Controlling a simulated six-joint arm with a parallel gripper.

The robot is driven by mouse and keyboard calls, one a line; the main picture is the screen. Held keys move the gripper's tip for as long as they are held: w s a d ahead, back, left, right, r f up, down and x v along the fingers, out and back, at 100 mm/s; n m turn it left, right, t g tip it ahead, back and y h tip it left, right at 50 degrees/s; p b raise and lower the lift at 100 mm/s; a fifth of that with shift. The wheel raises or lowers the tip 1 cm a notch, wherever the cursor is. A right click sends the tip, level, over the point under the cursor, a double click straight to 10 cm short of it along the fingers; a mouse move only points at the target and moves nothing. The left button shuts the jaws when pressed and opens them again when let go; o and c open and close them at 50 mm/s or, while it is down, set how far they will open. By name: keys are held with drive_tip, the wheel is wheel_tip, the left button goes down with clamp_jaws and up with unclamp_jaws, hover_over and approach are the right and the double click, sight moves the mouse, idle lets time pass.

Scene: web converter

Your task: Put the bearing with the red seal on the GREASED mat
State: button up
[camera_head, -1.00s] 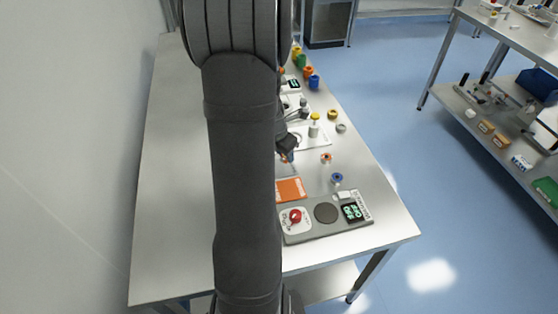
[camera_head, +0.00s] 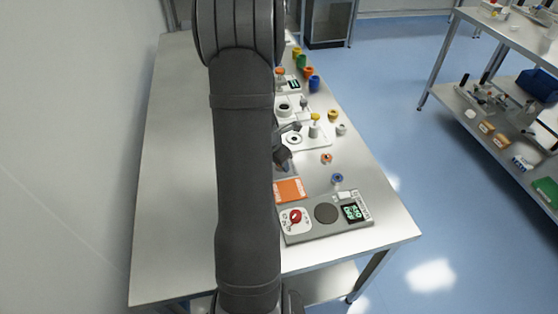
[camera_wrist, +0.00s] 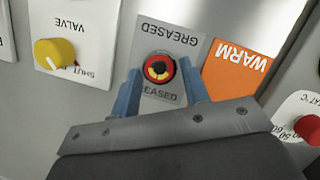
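In the wrist view, the bearing with the red seal (camera_wrist: 159,68) has a red ring with black and yellow inside. It appears to lie on the grey GREASED mat (camera_wrist: 187,45), whose lettering shows above and below it. My gripper (camera_wrist: 161,72) has its two blue fingers apart on either side of the bearing, with mat visible between each finger and the ring. In the head view, my gripper (camera_head: 283,162) is low over the bench behind the orange WARM mat (camera_head: 290,189). My arm hides most of that spot, and the bearing cannot be made out there.
The WARM mat (camera_wrist: 238,65) lies right of the GREASED mat in the wrist view. A yellow valve knob (camera_wrist: 54,53) stands left, a red knob (camera_wrist: 308,129) right. In the head view, an orange-topped part (camera_head: 327,158) and a blue-topped part (camera_head: 337,179) stand nearby.

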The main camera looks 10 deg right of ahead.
drive_tip(key=shift+o, duration=1.1)
drive_tip(key=v, duration=1.2)
drive_tip(key=shift+r, duration=0.25)
drive_tip(key=x, duration=1.2)
drive_tip(key=shift+f, duration=0.3)
drive_tip(key=shift+r, duration=0.2)
